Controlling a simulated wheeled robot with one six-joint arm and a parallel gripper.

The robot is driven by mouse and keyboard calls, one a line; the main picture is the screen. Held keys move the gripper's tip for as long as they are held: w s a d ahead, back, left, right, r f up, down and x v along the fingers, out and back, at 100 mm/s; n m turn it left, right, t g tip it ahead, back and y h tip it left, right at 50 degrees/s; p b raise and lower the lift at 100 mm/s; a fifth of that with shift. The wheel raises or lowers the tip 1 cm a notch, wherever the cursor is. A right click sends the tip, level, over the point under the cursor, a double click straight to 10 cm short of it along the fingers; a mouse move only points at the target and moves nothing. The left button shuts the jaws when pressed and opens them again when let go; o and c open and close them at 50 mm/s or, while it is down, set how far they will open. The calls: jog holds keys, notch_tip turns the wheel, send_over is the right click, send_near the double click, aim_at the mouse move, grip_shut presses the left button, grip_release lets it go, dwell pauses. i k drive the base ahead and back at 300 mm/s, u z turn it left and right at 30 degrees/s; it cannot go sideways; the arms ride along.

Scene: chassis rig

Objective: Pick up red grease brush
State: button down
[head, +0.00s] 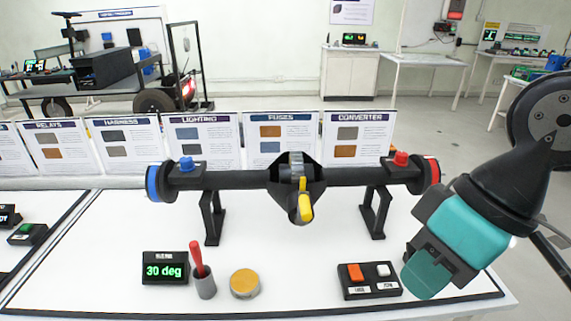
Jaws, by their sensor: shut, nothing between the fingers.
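The red grease brush (196,257) stands handle up, leaning slightly, in a small grey cup (205,285) near the front of the white table. Its lower end is hidden inside the cup. My gripper (423,277) is shut and empty at the right, over the table's front right part. It is well to the right of the brush and apart from it, just right of a black switch box.
A round yellow-topped tin (244,283) stands right of the cup, and a "30 deg" display (165,268) stands left of it. The black switch box (356,293) is beside my gripper. A black axle (240,179) on two stands (211,219) spans behind. White table is clear between tin and switch box.

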aim_at(195, 252)
jog(key=k, duration=1.25)
jog(key=u, duration=0.8)
jog(key=i, duration=1.15)
jog(key=z, duration=0.7)
